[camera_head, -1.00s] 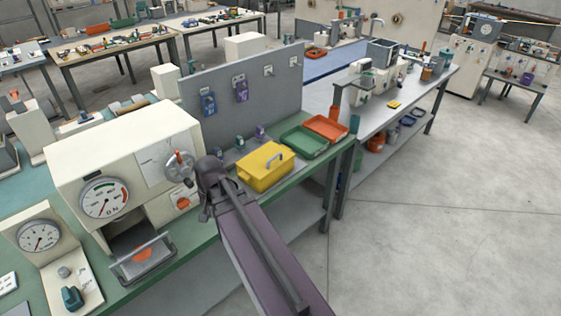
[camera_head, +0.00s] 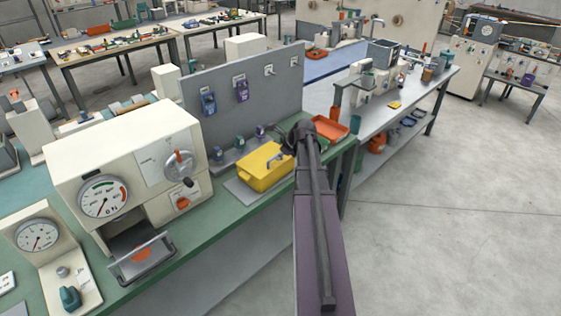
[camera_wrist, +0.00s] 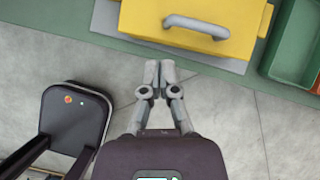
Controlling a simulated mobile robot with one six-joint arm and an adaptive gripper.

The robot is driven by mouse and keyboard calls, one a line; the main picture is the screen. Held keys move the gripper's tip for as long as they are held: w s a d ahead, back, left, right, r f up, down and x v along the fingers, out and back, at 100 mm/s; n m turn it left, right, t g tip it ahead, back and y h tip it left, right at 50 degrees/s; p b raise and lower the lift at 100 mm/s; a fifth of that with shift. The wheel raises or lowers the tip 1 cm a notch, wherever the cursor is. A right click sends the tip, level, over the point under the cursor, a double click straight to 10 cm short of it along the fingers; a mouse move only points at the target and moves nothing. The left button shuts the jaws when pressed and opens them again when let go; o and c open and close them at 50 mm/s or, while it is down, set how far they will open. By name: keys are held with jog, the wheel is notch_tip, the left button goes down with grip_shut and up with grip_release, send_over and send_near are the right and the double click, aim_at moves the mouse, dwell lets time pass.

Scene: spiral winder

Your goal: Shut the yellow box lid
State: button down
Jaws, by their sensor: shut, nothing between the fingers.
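The yellow box (camera_head: 262,168) stands on a grey mat on the green bench, partly hidden by my arm in the head view. Its yellow lid (camera_wrist: 205,14) with a grey bar handle (camera_wrist: 196,26) shows at the top of the wrist view. The lid lies over the box, but I cannot tell whether it is fully down. My gripper (camera_wrist: 159,72) is shut and empty. In the wrist view its tips are over the floor, just short of the bench edge and apart from the box.
Green and orange trays sit right of the box; the orange tray (camera_head: 329,128) is partly behind my arm. A grey upright panel (camera_head: 275,85) stands behind the box. A white dial machine (camera_head: 130,165) stands to the left.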

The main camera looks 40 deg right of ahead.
aim_at(276, 163)
jog(key=d+m, duration=0.2)
jog(key=d, duration=0.1)
jog(key=s+d+m, duration=0.1)
jog(key=d, duration=0.1)
jog(key=shift+d+r+t, duration=0.1)
jog(key=shift+r+t, duration=0.15)
jog(key=shift+t, duration=0.15)
jog(key=shift+w+f, duration=0.15)
jog(key=b+x, duration=0.8)
jog(key=x, duration=0.1)
jog(key=shift+w+d+f, duration=0.1)
jog(key=shift+w+f, duration=0.05)
jog(key=shift+f, duration=0.15)
jog(key=shift+d+r, duration=0.1)
jog(key=shift+d, duration=0.05)
dwell(0.4)
